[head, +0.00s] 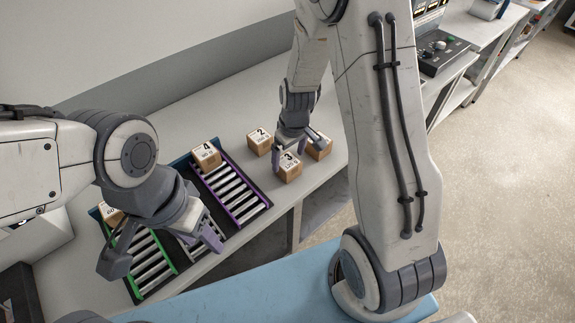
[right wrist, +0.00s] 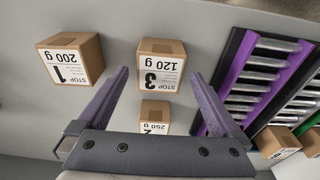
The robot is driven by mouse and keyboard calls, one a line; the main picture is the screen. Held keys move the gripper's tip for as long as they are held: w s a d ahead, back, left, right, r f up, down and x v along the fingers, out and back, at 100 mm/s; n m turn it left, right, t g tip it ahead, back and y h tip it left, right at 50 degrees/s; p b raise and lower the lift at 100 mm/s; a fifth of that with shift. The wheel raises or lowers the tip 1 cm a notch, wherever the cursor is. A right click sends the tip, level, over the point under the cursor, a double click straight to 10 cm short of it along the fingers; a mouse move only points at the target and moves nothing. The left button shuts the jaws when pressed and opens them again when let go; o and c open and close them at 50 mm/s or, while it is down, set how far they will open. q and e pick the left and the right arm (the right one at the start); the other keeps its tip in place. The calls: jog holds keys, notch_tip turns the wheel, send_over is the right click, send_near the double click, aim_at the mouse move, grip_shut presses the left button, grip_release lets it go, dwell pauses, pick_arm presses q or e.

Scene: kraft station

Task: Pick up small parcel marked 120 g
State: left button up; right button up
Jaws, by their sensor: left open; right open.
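The small parcel marked 3 and 120 g (head: 289,171) is a brown cardboard cube with a white label, standing on the grey table. It also shows in the right wrist view (right wrist: 162,66), framed between the two purple finger tips. My right gripper (head: 298,146) is open and empty, close to this parcel; I cannot tell whether a finger touches it. The right wrist view shows both its fingers (right wrist: 160,74) spread apart. My left gripper (head: 163,250) is open and empty over the roller lanes at the left.
Parcel 2, 250 g (right wrist: 154,112), and parcel 1, 200 g (right wrist: 71,61), stand near parcel 3. Parcel 4 (head: 206,155) sits on the purple-railed roller lane (head: 237,195). Another parcel (head: 111,214) sits on the green-railed lane (head: 151,263). The table's front edge is close.

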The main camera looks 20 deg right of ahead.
aim_at(288, 161)
jog(key=f, duration=0.3)
jog(key=shift+w+a+f, duration=0.1)
jog(key=shift+w+f, duration=0.1)
jog(key=shift+w, duration=0.05)
jog(key=c, duration=1.4)
